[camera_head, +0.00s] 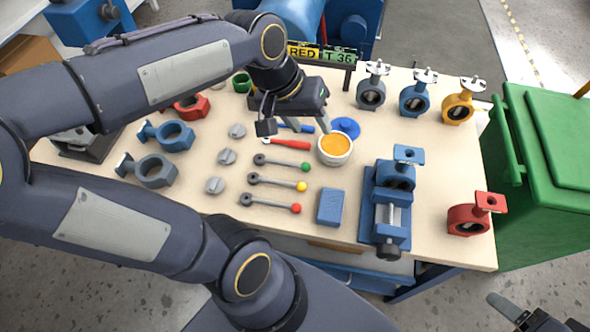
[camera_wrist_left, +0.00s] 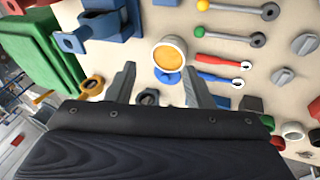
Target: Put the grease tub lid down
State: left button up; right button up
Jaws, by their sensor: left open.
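The grease tub (camera_head: 335,150) is a white, round, open tub filled with orange grease, standing on the bench. The blue lid (camera_head: 346,127) lies on the bench top just behind it, apart from my fingers. In the left wrist view the tub (camera_wrist_left: 169,54) is above the lid (camera_wrist_left: 168,77), whose visible part shows between my fingers. My left gripper (camera_head: 312,133) is open and empty, above the bench beside the tub and lid; its spread fingers also show in the left wrist view (camera_wrist_left: 157,68). Part of my right gripper (camera_head: 535,318) shows at the bottom right, off the bench.
Red-handled (camera_head: 287,144) and blue-handled tools lie left of the tub. Several knob-ended levers (camera_head: 280,183) and a blue block (camera_head: 330,207) lie nearer. A blue vise (camera_head: 386,210) stands right of the tub. Butterfly valves (camera_head: 371,90) line the back.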

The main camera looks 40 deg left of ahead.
pick_arm(q)
jog(key=s+d+f+m+t+h, duration=0.1)
jog(key=s+d+f+m, duration=0.1)
jog(key=s, duration=0.6)
jog(key=shift+s+d+f+t, duration=0.4)
jog(key=shift+d+f, duration=0.4)
